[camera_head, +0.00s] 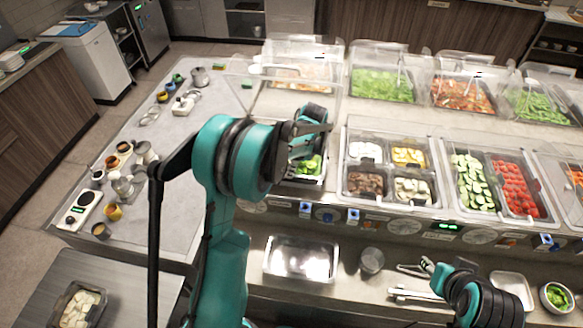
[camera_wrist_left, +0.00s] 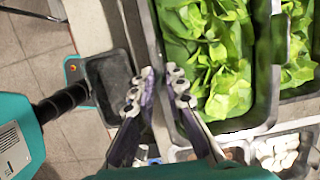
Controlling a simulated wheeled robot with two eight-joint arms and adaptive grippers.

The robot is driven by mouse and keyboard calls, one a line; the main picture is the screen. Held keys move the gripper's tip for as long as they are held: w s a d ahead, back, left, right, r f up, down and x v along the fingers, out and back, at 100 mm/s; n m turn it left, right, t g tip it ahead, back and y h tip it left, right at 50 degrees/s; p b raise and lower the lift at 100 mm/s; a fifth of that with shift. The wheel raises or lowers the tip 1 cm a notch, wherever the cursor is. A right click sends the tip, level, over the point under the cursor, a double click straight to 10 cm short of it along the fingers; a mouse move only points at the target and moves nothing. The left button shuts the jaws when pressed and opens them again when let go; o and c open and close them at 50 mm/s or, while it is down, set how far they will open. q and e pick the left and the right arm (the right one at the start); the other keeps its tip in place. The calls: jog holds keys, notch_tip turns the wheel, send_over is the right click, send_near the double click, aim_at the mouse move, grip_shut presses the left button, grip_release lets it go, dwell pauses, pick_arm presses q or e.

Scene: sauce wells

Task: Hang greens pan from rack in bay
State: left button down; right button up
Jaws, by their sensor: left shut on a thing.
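The greens pan (camera_wrist_left: 263,70) is a dark, deep pan filled with leafy lettuce, large in the left wrist view. My left gripper (camera_wrist_left: 164,92) is shut on the pan's near wall, its fingers on either side of the rim. In the head view, my left gripper (camera_head: 318,128) is over the counter's left bay, and some of the greens (camera_head: 308,166) show just below it. My arm hides much of the pan there, so I cannot tell whether it hangs or rests. My right gripper (camera_head: 427,267) is low at the right, over the front shelf; its fingers are too small to judge.
Pans of mushrooms and other food (camera_head: 368,184) fill the bay to the right, with cucumber and tomato (camera_head: 515,187) beyond. Clear covers (camera_head: 378,56) stand behind. An empty metal tray (camera_head: 300,260) and a metal cup (camera_head: 372,261) are on the front shelf. Cups crowd the left counter (camera_head: 180,190).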

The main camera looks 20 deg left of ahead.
aim_at(292, 181)
pick_arm(q)
notch_tip(292, 181, down, 3)
jog(key=shift+d+r+b, duration=0.1)
jog(key=shift+r+b, duration=0.05)
jog(key=shift+b, duration=0.8)
jog(key=shift+f+b, duration=1.2)
jog(key=shift+f, duration=0.25)
jog(key=shift+f+b, duration=0.45)
jog(key=shift+b, duration=0.05)
jog(key=c, duration=1.5)
grip_release()
jog(key=v, duration=1.2)
jog(key=shift+s, duration=0.1)
